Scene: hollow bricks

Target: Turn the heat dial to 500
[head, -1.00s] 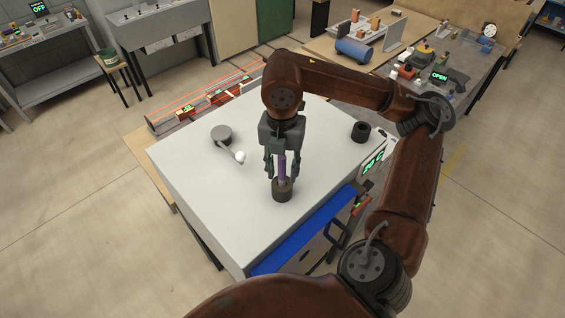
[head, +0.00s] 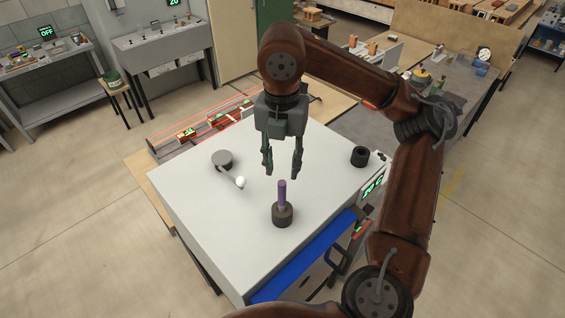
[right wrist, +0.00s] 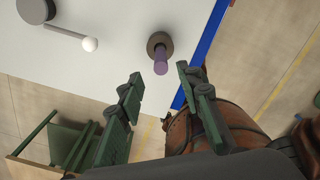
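The big white-topped unit (head: 215,215) fills the middle of the head view. A lit green display (head: 374,187) sits on its right side; I cannot read its figures surely. I cannot make out a dial marked for heat. A dark round base with a purple peg (head: 282,192) stands upright on the top; the peg also shows in the right wrist view (right wrist: 160,64). My right gripper (head: 281,174) hangs just above the peg, fingers apart, empty and clear of it. My left gripper is not in view.
A grey disc (head: 222,158) with a white-knobbed lever (head: 241,182) lies left of the peg. A black hollow cylinder (head: 360,156) stands near the right edge. A blue strip (head: 305,262) runs along the front edge. Red-lit rails (head: 205,125) lie behind the top.

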